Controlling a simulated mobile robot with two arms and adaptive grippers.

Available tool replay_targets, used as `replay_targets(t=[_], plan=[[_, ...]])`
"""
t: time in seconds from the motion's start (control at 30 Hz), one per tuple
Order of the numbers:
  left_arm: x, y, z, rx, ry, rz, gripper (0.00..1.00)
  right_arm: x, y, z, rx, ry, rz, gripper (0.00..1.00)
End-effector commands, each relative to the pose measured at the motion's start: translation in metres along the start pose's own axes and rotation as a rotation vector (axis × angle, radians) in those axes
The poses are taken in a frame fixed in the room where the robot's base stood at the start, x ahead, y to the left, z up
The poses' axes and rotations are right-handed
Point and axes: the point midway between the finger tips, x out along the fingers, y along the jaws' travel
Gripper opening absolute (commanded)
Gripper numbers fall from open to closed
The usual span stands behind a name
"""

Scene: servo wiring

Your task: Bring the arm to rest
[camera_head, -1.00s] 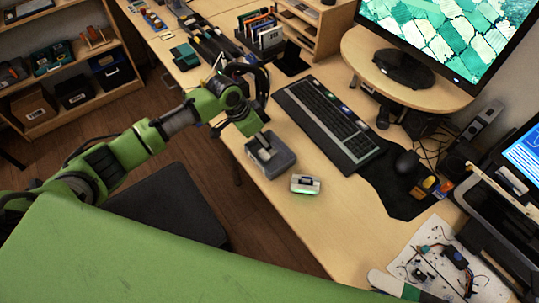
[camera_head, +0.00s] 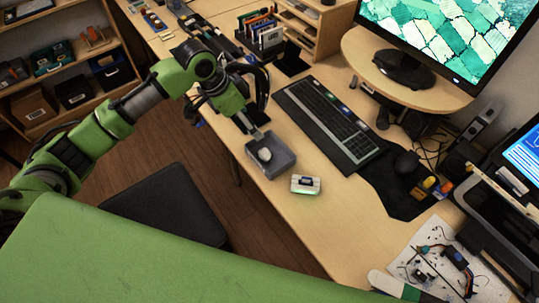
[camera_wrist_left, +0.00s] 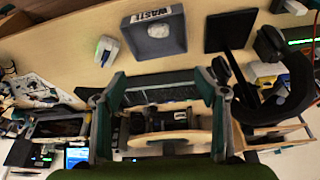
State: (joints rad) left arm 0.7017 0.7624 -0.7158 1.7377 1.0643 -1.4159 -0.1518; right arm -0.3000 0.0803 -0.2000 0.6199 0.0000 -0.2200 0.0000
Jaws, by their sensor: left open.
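My left arm comes in from the left in the head view. Its gripper (camera_head: 248,123) is above the far rim of a small grey bin (camera_head: 285,160) on the desk. In the left wrist view my left gripper (camera_wrist_left: 160,88) has its two fingers wide apart, with nothing between them. The bin (camera_wrist_left: 180,35), marked WASTE, lies beyond the fingertips there. A pale rounded object (camera_head: 264,154) lies inside the bin and also shows in the wrist view (camera_wrist_left: 158,30). My right gripper is not seen.
A white and green device (camera_head: 305,185) sits right of the bin. A keyboard (camera_head: 330,122), mouse (camera_head: 407,163) and monitor stand (camera_head: 405,85) are further right. A dark seat (camera_head: 165,205) stands before the desk. A paper with small electronic parts (camera_head: 420,265) lies at lower right.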

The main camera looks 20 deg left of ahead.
Motion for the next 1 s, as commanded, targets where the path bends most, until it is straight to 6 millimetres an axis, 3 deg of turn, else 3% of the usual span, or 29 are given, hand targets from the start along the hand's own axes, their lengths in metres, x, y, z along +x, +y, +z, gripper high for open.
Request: replay_targets(t=[0.53, 0.63, 0.77, 1.0], plan=[[-0.006, 0.001, 0.0, 0.001, 0.0, 0.001, 0.66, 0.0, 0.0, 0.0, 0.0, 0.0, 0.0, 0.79], [0.0, 0.009, 0.002, 0.006, -0.001, 0.007, 0.66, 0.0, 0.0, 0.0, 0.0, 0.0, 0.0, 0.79], [0.022, 0.044, 0.01, 0.022, 0.003, 0.024, 0.66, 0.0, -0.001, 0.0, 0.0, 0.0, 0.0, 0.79], [0.058, 0.132, 0.04, -0.03, 0.045, 0.026, 0.66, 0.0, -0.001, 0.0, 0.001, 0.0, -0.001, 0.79]])
